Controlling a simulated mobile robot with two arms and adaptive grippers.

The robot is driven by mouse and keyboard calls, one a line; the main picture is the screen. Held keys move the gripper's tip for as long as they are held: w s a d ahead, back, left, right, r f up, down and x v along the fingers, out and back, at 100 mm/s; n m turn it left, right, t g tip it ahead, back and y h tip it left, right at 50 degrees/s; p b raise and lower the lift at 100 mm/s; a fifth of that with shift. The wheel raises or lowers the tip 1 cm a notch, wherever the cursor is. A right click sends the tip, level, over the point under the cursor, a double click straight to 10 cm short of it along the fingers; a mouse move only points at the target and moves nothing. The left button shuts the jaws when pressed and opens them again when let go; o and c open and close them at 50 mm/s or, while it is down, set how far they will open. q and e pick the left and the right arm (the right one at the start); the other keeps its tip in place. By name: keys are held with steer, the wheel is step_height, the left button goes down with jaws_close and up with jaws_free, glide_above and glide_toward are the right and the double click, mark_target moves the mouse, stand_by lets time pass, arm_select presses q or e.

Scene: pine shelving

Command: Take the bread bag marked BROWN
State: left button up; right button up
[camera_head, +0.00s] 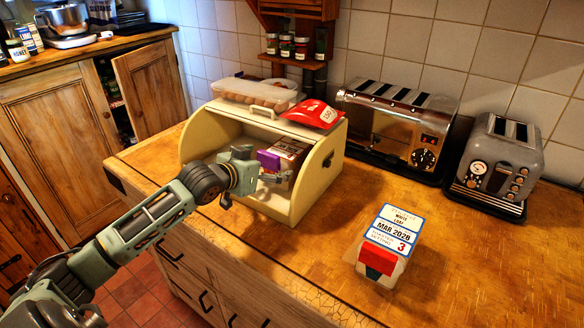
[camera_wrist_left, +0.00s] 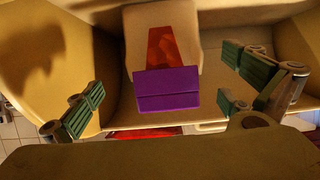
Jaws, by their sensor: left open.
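A bread bag (camera_head: 292,151) with a dark red-brown wrapper and a pale top lies inside the open cream bread bin (camera_head: 318,185); its marking is too small to read. A purple piece (camera_head: 268,160) shows at its near end. In the left wrist view this purple piece (camera_wrist_left: 167,90) sits before a red-orange and tan bag end (camera_wrist_left: 166,45). My left gripper (camera_head: 258,177) is at the bin's mouth, open, its fingers apart on both sides of the purple piece and not closed on it.
A red packet (camera_head: 313,113) and an egg carton (camera_head: 257,93) lie on top of the bin. A long chrome toaster (camera_head: 395,125) and a grey toaster (camera_head: 497,160) stand along the tiled wall. The front right counter is clear.

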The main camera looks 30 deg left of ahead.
arm_select(q)
steer(key=shift+x, duration=1.1)
steer(key=shift+w+a+f+p, duration=0.1)
steer(key=shift+w+f+p, duration=0.1)
steer(key=shift+w+p, duration=0.35)
steer(key=x, duration=0.5)
steer(key=shift+s+a+f, duration=0.1)
steer(key=shift+a, duration=0.05)
steer(key=shift+c, duration=0.4)
steer(key=c, duration=1.3)
steer(key=shift+c, duration=0.5)
